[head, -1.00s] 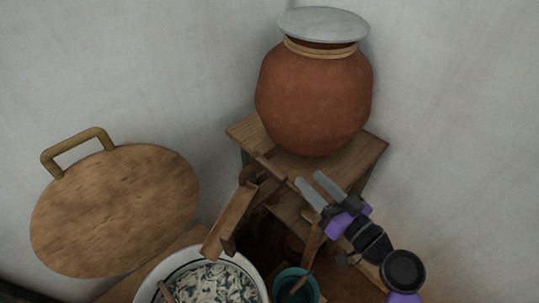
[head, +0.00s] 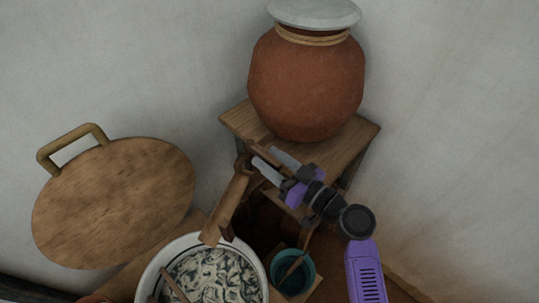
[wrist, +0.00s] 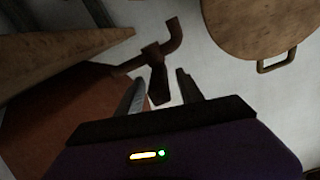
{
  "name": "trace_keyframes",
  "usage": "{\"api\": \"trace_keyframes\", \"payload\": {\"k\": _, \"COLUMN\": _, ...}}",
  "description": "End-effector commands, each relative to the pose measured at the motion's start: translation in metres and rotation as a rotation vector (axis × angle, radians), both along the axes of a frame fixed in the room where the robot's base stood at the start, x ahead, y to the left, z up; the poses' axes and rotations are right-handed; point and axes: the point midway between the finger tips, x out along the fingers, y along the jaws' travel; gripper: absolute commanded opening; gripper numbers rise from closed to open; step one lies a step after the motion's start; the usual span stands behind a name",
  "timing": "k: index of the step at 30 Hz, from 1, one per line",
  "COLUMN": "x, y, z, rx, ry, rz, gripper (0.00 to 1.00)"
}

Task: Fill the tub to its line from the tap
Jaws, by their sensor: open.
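A white tub (head: 147,272) with a dark line round it stands at the bottom of the head view, holding pale, dark-streaked cloth or yarn. A wooden trough (head: 229,208) slopes down towards it from the brown tap (head: 243,165) below the clay pot (head: 306,85). My gripper (head: 263,155) is open and empty, its fingertips close beside the tap. In the wrist view, the tap's bent pipe (wrist: 173,36) is ahead of my gripper (wrist: 160,80), and a dark tap part shows between the fingers. I cannot tell whether they touch. No water shows.
The pot, with a grey lid (head: 314,12), stands on a wooden stool (head: 362,136) against the walls. A teal bowl (head: 309,268) with a stick in it sits right of the tub. A round wooden board (head: 115,205) with a handle is at left.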

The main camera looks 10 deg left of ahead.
Motion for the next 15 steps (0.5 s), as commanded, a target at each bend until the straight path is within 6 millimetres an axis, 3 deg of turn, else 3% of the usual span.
{"api": "trace_keyframes", "payload": {"k": 10, "x": 0.0034, "y": 0.0036, "z": -0.0002, "rx": 0.000, "ry": 0.000, "rz": -0.001, "gripper": 0.44}}
{"api": "trace_keyframes", "payload": {"k": 15, "x": 0.0032, "y": 0.0035, "z": -0.0002, "rx": 0.000, "ry": 0.000, "rz": -0.001, "gripper": 0.11}}
